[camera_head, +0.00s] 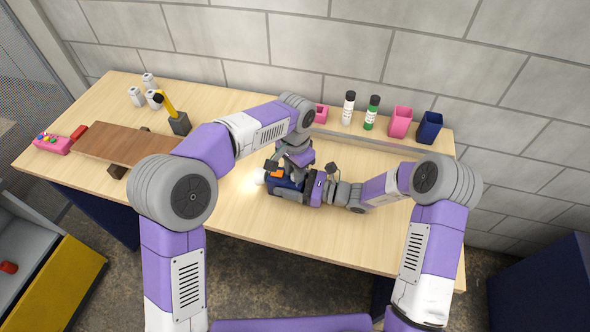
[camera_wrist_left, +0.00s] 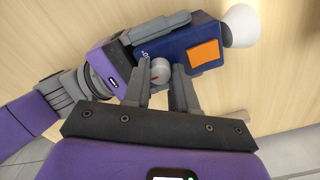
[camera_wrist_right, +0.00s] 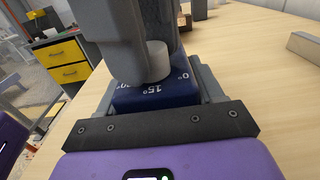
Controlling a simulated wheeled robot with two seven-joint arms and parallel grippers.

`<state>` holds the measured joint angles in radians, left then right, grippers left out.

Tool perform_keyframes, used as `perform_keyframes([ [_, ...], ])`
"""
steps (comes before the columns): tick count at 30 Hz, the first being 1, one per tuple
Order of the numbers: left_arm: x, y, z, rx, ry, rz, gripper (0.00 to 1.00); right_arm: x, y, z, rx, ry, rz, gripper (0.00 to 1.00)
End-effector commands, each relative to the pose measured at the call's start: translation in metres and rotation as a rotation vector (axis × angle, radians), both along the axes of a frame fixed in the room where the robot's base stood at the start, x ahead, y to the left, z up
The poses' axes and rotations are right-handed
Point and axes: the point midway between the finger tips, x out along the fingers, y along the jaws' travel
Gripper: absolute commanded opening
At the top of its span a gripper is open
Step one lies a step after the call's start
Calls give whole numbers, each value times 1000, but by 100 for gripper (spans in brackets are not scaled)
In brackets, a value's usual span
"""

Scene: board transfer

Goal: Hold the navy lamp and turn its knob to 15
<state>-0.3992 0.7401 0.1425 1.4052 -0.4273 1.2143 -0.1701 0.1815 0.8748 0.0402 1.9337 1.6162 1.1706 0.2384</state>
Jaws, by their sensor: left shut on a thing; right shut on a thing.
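The navy lamp (camera_head: 284,184) has an orange patch (camera_wrist_left: 204,54) and a white bulb (camera_wrist_left: 238,25). It is low over the middle of the table; I cannot tell whether it touches. My right gripper (camera_wrist_right: 157,92) is shut on the lamp's body, one finger on each side. My left gripper (camera_wrist_left: 163,78) comes from above, its fingers shut around the pale round knob (camera_wrist_left: 160,70). In the right wrist view the knob (camera_wrist_right: 152,62) stands beside white marks on the lamp, 15° and 0° readable. Another mark is partly hidden, and no pointer on the knob is clear.
The wooden table (camera_head: 235,225) is clear in front. A brown board (camera_head: 118,143), a pink box (camera_head: 52,144) and a yellow-handled tool in a block (camera_head: 179,123) are left. Bottles (camera_head: 348,108), a pink cup (camera_head: 400,122) and a navy cup (camera_head: 429,128) stand behind a grey rail.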

Motion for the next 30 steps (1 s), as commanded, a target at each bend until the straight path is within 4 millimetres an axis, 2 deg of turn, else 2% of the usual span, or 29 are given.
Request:
perform_keyframes([
  [18, 0, 1, 1, 1, -2, -36, 0, 0, -1, -1, -2, 2, -2, 28],
  [19, 0, 1, 1, 1, -2, -36, 31, 0, -1, -1, -2, 2, -2, 28],
  [20, 0, 1, 1, 1, -2, -36, 35, 0, -1, -1, -2, 2, -2, 28],
  [21, 0, 0, 1, 1, -1, -36, 38, 0, -1, -1, -2, 2, -2, 28],
  [30, 0, 0, 3, 0, -1, -36, 38, 0, -1, -1, -2, 2, -1, 28],
])
